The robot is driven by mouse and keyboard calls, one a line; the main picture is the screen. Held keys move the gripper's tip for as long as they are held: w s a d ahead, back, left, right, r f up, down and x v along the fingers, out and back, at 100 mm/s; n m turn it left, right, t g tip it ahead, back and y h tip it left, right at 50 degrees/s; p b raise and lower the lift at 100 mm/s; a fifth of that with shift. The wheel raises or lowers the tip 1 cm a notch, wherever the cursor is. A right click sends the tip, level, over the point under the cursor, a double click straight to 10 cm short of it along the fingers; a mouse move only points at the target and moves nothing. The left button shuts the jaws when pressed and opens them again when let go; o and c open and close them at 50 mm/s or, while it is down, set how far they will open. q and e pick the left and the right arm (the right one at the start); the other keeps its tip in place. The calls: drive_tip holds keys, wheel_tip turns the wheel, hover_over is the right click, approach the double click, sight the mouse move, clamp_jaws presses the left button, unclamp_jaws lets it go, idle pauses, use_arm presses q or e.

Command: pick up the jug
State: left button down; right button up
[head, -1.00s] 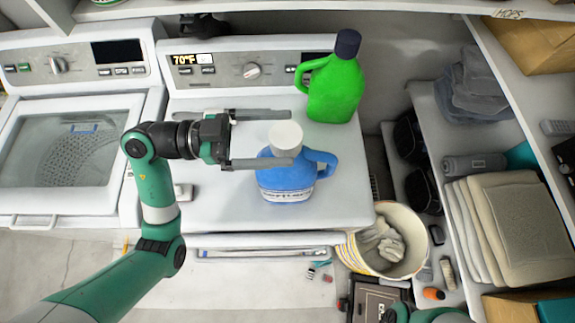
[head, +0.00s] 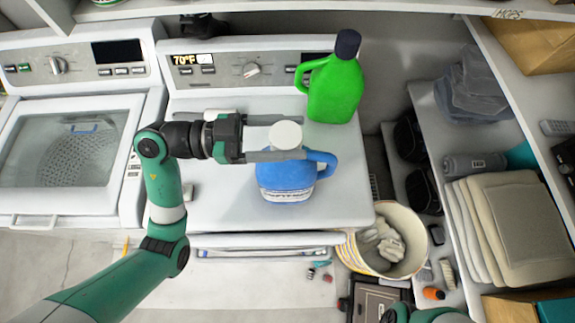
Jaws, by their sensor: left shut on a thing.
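A blue jug (head: 286,181) with a white cap and a side handle stands upright on the white dryer top (head: 225,213). A green jug (head: 334,92) with a dark cap stands behind it to the right. My left gripper (head: 277,139) comes in from the left and is shut on the blue jug near its cap and neck. One finger passes in front of the neck and the other is behind, partly hidden by the cap. The jug's base looks to be at the same spot on the dryer. My right gripper is out of view.
A washer (head: 65,150) stands at the left. A bucket with cloths (head: 349,262) stands on the floor at the right front. Shelves at the right hold folded towels (head: 525,228). The dryer's control panel (head: 225,72) rises behind. The dryer top's front left is mostly clear.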

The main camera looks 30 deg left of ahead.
use_arm(q)
drive_tip(key=shift+r, duration=0.2)
wheel_tip(320, 180, up, 28)
drive_tip(key=p, duration=1)
drive_tip(key=shift+f, duration=0.1)
